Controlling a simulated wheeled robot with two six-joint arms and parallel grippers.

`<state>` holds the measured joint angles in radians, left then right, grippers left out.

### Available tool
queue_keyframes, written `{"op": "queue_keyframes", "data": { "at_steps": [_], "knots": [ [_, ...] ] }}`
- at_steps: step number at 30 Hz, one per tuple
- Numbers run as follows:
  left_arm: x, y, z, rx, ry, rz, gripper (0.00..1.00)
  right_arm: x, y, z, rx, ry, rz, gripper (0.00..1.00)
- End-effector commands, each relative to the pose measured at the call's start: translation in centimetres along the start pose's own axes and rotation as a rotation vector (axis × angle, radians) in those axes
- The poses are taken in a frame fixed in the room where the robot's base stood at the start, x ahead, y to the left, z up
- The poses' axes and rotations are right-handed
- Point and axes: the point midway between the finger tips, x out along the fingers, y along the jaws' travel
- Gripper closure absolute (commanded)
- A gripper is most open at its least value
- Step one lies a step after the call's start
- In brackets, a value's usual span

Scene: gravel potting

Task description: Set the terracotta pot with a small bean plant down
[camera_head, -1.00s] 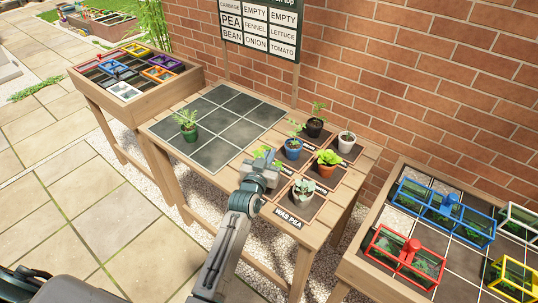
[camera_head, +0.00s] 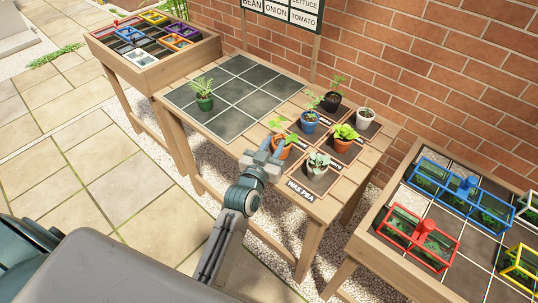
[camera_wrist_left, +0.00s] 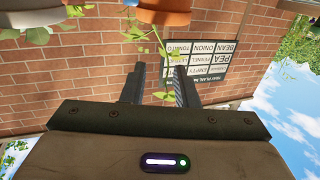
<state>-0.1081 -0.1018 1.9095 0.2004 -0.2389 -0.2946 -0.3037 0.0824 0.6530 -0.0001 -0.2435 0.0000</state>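The terracotta pot with a small bean plant (camera_head: 284,150) stands upright on the wooden table, left of the plant group; part of it is hidden by my left gripper (camera_head: 266,157). The gripper is beside the pot on its near left side. In the left wrist view, which is upside down, the two fingers (camera_wrist_left: 160,88) stand apart with no pot between them. A thin leafy stem hangs across the gap there. A terracotta rim (camera_wrist_left: 165,17) is cut off at the top edge. My right gripper is not in view.
Close by stand a blue pot (camera_head: 310,123), another terracotta pot (camera_head: 343,144), a black pot (camera_head: 331,102), a white pot (camera_head: 365,117) and a pale succulent (camera_head: 318,162). A green pot (camera_head: 204,103) stands on the mostly free dark grid (camera_head: 240,92). A planter with coloured frames is at right.

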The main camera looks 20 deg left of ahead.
Motion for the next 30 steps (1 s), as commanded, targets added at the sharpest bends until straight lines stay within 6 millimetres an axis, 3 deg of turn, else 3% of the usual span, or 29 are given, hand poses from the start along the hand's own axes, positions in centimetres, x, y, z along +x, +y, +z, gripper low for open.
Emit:
{"op": "queue_keyframes", "data": {
  "at_steps": [6, 25, 30],
  "knots": [
    [-2.8, 0.0, 0.1, 0.0, -0.001, 0.0, 0.73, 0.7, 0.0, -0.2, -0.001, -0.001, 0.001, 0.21],
    [-3.4, 0.0, 0.0, 0.001, -0.004, 0.001, 0.73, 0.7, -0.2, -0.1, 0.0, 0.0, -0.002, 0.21],
    [-5.4, -0.2, 1.9, 0.016, -0.125, 0.033, 0.73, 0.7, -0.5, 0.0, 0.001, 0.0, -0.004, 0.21]
  ]
}}
